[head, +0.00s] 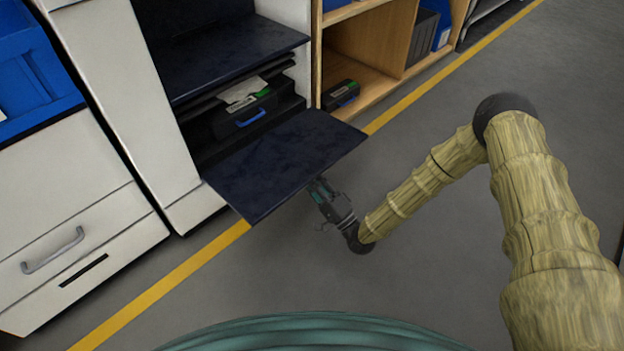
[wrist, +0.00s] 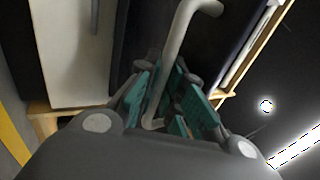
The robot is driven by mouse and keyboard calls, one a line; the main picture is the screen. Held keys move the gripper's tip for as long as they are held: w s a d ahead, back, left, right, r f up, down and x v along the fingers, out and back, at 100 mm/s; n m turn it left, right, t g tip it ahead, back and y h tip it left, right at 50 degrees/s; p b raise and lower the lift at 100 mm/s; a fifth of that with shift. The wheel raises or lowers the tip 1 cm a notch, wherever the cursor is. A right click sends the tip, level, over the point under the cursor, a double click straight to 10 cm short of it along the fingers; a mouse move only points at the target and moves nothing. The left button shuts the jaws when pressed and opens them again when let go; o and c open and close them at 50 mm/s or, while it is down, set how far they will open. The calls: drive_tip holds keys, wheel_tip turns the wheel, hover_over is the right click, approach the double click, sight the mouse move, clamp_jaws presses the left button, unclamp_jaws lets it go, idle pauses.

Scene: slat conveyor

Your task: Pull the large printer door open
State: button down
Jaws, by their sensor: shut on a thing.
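The large printer door (head: 285,165) is a dark, speckled flat panel in the head view. It is hinged low on the printer (head: 128,95) and lies swung outward and down, so the inside shows. My gripper (head: 320,190) is at the outer edge of the door, partly hidden by it. In the wrist view the teal fingers of my gripper (wrist: 168,98) are shut around a pale grey bar handle (wrist: 180,45). The handle is hidden in the head view.
A black case with a blue handle (head: 245,116) sits inside the printer opening. A wooden shelf (head: 368,60) stands to the right, and a white drawer unit (head: 70,200) to the left. A yellow line (head: 165,288) crosses the grey floor, which is clear in front.

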drive_tip(key=c, duration=1.8)
unclamp_jaws()
drive_tip(key=v, duration=1.2)
drive_tip(key=shift+s, duration=0.1)
drive_tip(key=shift+a, duration=0.15)
